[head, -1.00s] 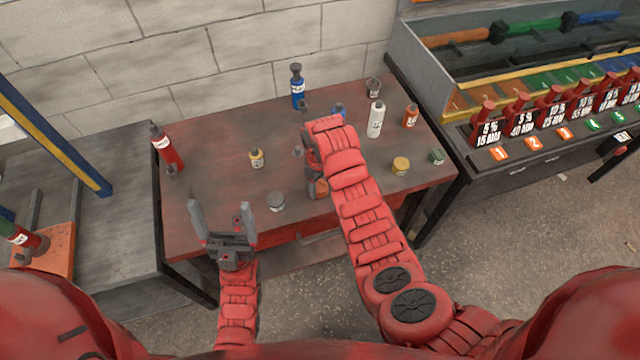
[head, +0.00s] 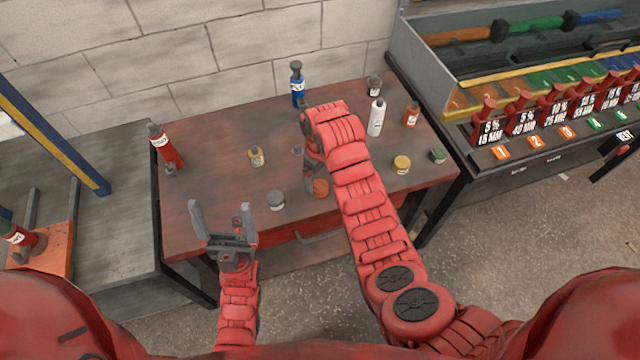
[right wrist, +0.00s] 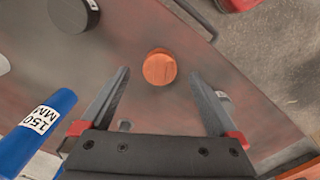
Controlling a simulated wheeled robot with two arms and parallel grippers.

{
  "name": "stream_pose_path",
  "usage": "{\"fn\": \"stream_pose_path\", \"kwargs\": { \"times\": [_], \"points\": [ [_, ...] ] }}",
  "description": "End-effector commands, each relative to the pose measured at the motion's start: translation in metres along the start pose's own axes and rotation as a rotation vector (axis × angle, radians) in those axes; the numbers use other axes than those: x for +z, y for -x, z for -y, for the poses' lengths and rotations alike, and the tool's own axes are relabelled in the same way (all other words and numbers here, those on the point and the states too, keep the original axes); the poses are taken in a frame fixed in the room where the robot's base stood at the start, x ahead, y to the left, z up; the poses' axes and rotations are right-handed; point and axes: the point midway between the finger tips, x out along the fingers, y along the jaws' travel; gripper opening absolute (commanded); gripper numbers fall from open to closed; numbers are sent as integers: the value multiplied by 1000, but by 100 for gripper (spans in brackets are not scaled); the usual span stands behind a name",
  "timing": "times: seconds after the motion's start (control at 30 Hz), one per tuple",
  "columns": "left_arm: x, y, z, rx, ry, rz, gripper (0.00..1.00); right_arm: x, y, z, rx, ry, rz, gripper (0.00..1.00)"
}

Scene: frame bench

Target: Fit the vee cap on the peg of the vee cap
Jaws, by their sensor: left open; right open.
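I cannot tell for sure which piece is the vee cap or its peg. A round orange cap (head: 320,187) lies on the red bench near its front edge. In the right wrist view the orange cap (right wrist: 159,67) shows between and beyond the fingertips of my right gripper (right wrist: 159,74), which is open and empty. In the head view my right arm partly hides that gripper. My left gripper (head: 224,222) is open and empty at the bench's front left edge. A grey cap (head: 276,201), a yellow cap (head: 401,164) and a green cap (head: 438,156) also lie on the bench.
In the right wrist view a blue cylinder (right wrist: 38,125) lies close to the left finger.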

Motion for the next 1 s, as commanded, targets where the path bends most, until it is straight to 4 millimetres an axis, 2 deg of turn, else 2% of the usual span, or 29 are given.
{"fn": "stream_pose_path", "kwargs": {
  "times": [0.03, 0.07, 0.1, 0.27, 0.43, 0.7, 1.0],
  "points": [
    [-2, -13, 1, 0, 0, -2, 88, -3, 24, 0, 6, 3, -8, 96],
    [-3, -16, 1, 0, 0, -2, 88, -3, 33, 0, 5, 4, -8, 96],
    [-6, -31, 2, 0, 0, -2, 88, -2, 49, 0, 5, 4, -3, 96],
    [-11, -61, 3, 0, 0, -2, 88, -2, 89, 1, 3, 3, -1, 96],
    [-13, -76, 4, 0, 0, -2, 88, -1, 117, 0, 3, 1, -1, 96],
    [-14, -81, 4, 0, 0, -1, 88, -1, 136, 0, 2, 1, -1, 96],
    [-14, -81, 4, 0, 0, -2, 88, -1, 137, 0, 0, 1, -1, 96]
  ]
}}
